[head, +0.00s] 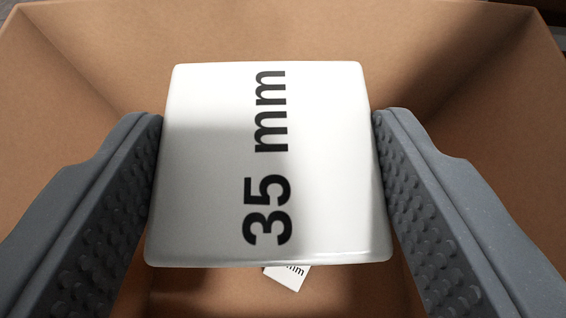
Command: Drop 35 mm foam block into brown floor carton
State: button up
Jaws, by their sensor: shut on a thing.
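A white block marked "35 mm" (215,165) fills the middle of the head view. My gripper (268,165) is shut on it, with one dark grey ribbed finger against its left side and one against its right. The block is held over the open brown carton (270,25), whose walls surround it on the far, left and right sides. The block hides much of the carton's floor. The near wall of the carton is out of view.
Another white piece with "mm" lettering (288,277) lies low in the carton, partly hidden behind the held block. The carton's far rim and sloping side walls frame the view. A dark floor shows in the top corners.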

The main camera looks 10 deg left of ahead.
aim_at(271, 225)
jog(key=shift+f+b, duration=1.05)
jog(key=shift+f, duration=1.05)
jog(key=o, duration=1)
jog(key=p+v, duration=0.3)
jog(key=v, duration=1)
jog(key=shift+s+r, duration=0.15)
jog(key=shift+s, duration=0.25)
jog(key=shift+d, duration=0.1)
